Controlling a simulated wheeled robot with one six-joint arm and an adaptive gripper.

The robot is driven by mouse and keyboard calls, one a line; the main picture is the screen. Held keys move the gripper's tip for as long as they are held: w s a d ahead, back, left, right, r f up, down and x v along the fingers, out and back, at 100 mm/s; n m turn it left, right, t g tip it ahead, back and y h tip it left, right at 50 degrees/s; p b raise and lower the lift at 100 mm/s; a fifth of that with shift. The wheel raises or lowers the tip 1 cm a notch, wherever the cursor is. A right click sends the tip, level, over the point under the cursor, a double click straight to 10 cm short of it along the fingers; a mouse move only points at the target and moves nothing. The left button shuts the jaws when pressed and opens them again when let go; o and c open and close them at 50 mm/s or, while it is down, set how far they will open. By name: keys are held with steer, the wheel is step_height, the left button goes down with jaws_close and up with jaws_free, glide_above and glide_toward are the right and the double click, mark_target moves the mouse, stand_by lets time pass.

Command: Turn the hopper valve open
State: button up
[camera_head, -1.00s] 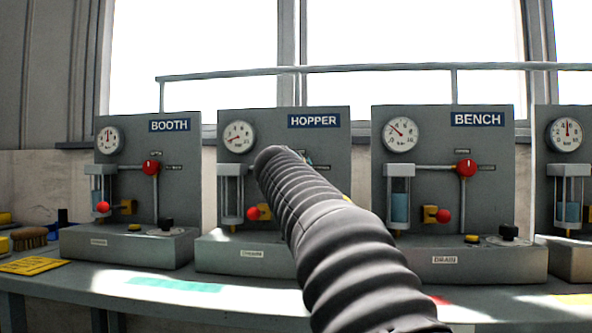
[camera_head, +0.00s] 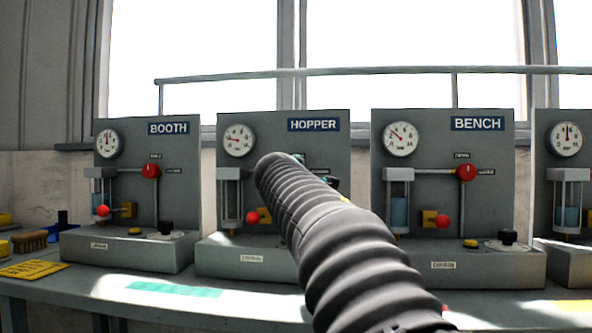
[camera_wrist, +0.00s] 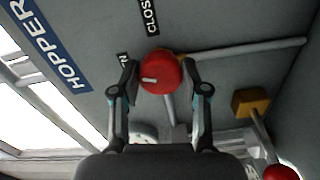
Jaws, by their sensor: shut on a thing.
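The hopper panel (camera_head: 331,157) stands in the middle of the head view, its valve hidden behind my arm. In the wrist view the hopper valve is a round red knob (camera_wrist: 160,73) with a white mark pointing left. My gripper (camera_wrist: 159,77) is shut on this knob, one finger on each side. A "CLOS…" label (camera_wrist: 149,17) sits above the knob, and another label at its left is mostly covered by a finger. In the head view only bits of the gripper show past the arm. The hopper gauge (camera_head: 239,140) has its needle pointing left, slightly up.
The booth panel (camera_head: 182,200) stands to the left and the bench panel (camera_head: 443,138) to the right, both with red valve knobs. A red ball on a yellow block (camera_head: 264,215) sits low on the hopper panel. A brush (camera_head: 30,240) lies at the far left.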

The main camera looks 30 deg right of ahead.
steer(key=shift+n+p, duration=0.6)
steer(key=shift+n, duration=1.3)
steer(key=o, duration=1.1)
steer(key=shift+o, duration=0.2)
steer(key=v, duration=1.2)
